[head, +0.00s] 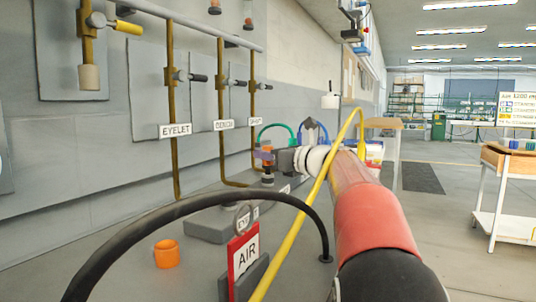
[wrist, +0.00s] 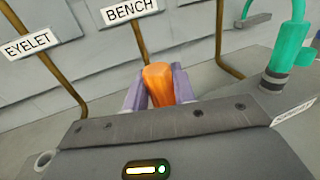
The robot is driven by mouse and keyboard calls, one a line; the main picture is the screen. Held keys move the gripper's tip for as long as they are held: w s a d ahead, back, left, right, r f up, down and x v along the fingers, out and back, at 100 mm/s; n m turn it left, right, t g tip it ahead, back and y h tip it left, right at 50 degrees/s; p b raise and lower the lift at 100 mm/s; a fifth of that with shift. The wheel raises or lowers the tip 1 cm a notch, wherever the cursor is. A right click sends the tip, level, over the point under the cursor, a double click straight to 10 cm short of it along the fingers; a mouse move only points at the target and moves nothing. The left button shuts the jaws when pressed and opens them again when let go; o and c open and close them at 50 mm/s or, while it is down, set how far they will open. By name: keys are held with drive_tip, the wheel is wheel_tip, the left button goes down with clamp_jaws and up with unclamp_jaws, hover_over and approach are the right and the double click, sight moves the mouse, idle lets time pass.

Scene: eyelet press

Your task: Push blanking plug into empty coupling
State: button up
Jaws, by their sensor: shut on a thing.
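My gripper (wrist: 158,88) has two purple fingers shut on an orange blanking plug (wrist: 160,84). The plug's lower end is hidden in the wrist view. A grey ring with a dark opening (wrist: 43,161) shows at the lower left of the wrist view, apart from the plug. It looks like an open coupling, but I cannot tell for sure. A green hose (wrist: 285,60) stands in a coupling on a grey block at the right.
An orange cup-like ring (head: 166,253) sits on the bench at the left front. A red AIR sign (head: 243,255), a black hose (head: 180,207) and a yellow hose (head: 310,195) are near my arm. Brass pipes with EYELET (head: 175,131) and BENCH labels run down the wall.

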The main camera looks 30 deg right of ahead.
sight(268, 146)
drive_tip(key=shift+f+b, duration=0.5)
drive_tip(key=shift+f, duration=0.3)
drive_tip(key=o, duration=1.1)
drive_tip(key=shift+c, duration=0.2)
drive_tip(key=shift+r, duration=0.1)
drive_tip(key=shift+r+p, duration=2.1)
drive_tip(key=shift+r, duration=0.4)
